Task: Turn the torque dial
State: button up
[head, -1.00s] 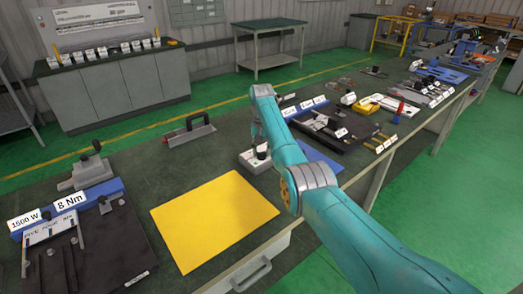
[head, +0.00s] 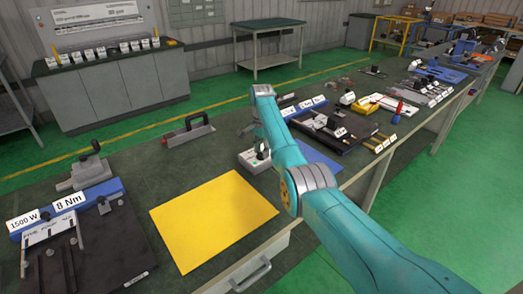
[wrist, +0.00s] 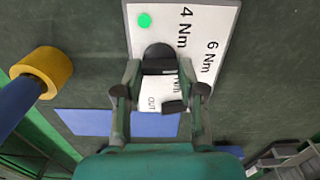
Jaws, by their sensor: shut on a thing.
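The torque dial is a black knob (wrist: 158,54) on a white plate (wrist: 209,22) printed with 4 Nm, 6 Nm and OUT, with a green dot near one corner. My gripper (wrist: 159,72) is shut on the knob, with one finger at each side of it in the wrist view. The fingers and palm cover part of the plate and its lettering. In the head view the dial's white box (head: 250,160) stands on the bench beside my teal arm, which partly hides it.
A yellow sheet (head: 214,222) lies left of the dial and a blue sheet (head: 322,163) lies right. A handled tool (head: 188,130) sits behind. A fixture (head: 85,245) labelled 8 Nm and 1500 W is at far left. Labelled parts crowd the bench to the right.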

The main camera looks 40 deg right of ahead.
jog(key=shift+m, duration=0.3)
jog(key=o, duration=1.1)
jog(key=shift+o, duration=0.2)
notch_tip(320, 180, up, 12)
dwell(0.5)
